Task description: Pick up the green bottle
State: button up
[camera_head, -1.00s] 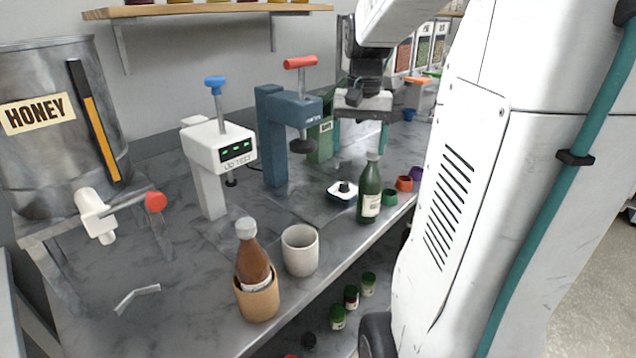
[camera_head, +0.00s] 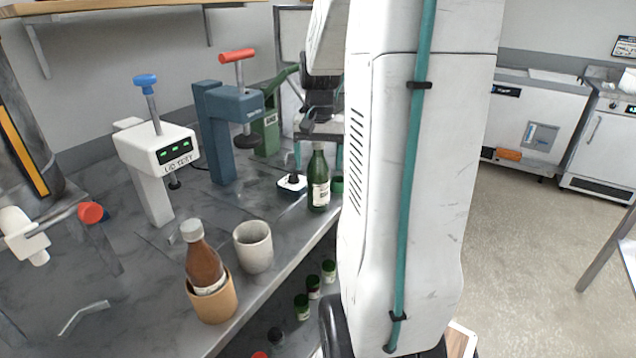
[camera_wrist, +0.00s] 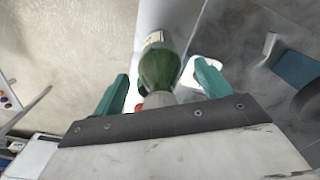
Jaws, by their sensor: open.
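The green bottle (camera_head: 318,180) stands upright near the counter's front edge in the head view, with a pale label and a light cap. My gripper shows in the wrist view (camera_wrist: 160,92) with its two teal fingers apart. The bottle (camera_wrist: 160,68) lies between and beyond the fingers there, its neck end toward the gripper's palm. I cannot tell whether the fingers touch it; gaps show on both sides. In the head view my arm hangs just above and behind the bottle, and the fingers are mostly hidden.
A blue press (camera_head: 222,130), a white lid tester (camera_head: 158,150), a beige cup (camera_head: 254,246) and a brown bottle in a holder (camera_head: 205,262) stand to the left. Open floor (camera_head: 530,240) lies right.

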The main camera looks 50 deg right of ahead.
grip_shut()
jog(key=shift+r, duration=0.1)
jog(key=shift+r, duration=0.1)
